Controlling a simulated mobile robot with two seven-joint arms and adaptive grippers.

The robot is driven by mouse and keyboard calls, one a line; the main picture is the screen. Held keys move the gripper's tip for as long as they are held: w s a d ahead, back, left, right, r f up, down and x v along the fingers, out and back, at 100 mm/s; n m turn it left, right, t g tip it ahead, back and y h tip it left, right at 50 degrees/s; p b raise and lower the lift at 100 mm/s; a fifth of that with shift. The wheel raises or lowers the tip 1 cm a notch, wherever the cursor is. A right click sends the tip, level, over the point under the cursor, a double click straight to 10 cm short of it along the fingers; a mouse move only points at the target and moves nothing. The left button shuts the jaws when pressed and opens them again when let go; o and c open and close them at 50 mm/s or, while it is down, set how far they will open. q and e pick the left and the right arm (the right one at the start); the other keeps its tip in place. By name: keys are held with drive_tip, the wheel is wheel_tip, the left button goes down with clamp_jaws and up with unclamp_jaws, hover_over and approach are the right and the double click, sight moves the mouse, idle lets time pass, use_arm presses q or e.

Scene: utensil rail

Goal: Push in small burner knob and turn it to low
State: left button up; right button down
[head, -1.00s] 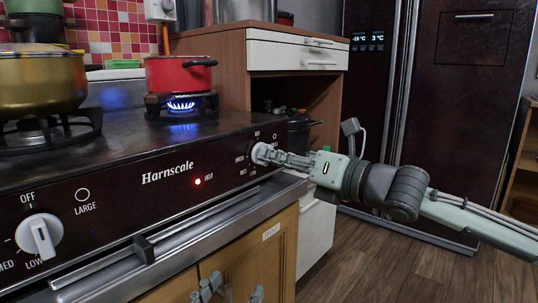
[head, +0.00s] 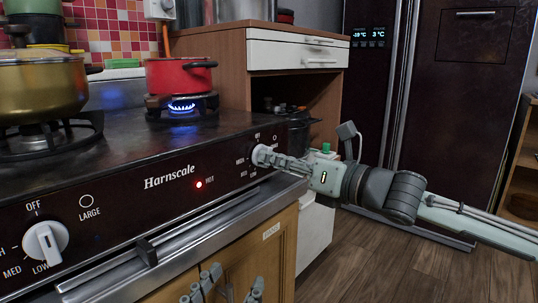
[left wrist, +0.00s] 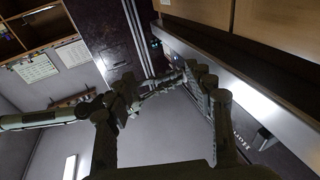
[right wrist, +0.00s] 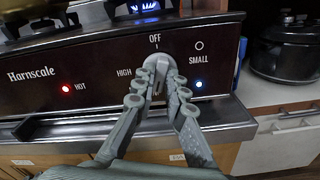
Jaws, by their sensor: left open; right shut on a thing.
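The small burner knob (right wrist: 156,62) is a pale round knob at the right end of the dark stove panel. In the right wrist view OFF is printed above it, HIGH to its left and SMALL to its upper right. Its pointer is mostly hidden by my fingers, so I cannot tell its exact setting. My right gripper (head: 266,157) is shut on this knob from the front; its fingers (right wrist: 157,85) sit on both sides of the knob. A blue flame (head: 182,107) burns under the red pot. My left gripper (head: 233,285) is open and empty below the panel, before the cabinet doors.
The large burner knob (head: 45,243) is at the panel's left, near a gold pot (head: 42,90). A red HOT light (head: 198,185) and a blue light (right wrist: 199,84) are lit. A metal rail (head: 180,240) runs below the panel. The floor at right is free.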

drive_tip(key=c, duration=1.6)
unclamp_jaws()
drive_tip(key=shift+o, duration=0.2)
drive_tip(key=p+v, duration=0.2)
drive_tip(key=v, duration=0.5)
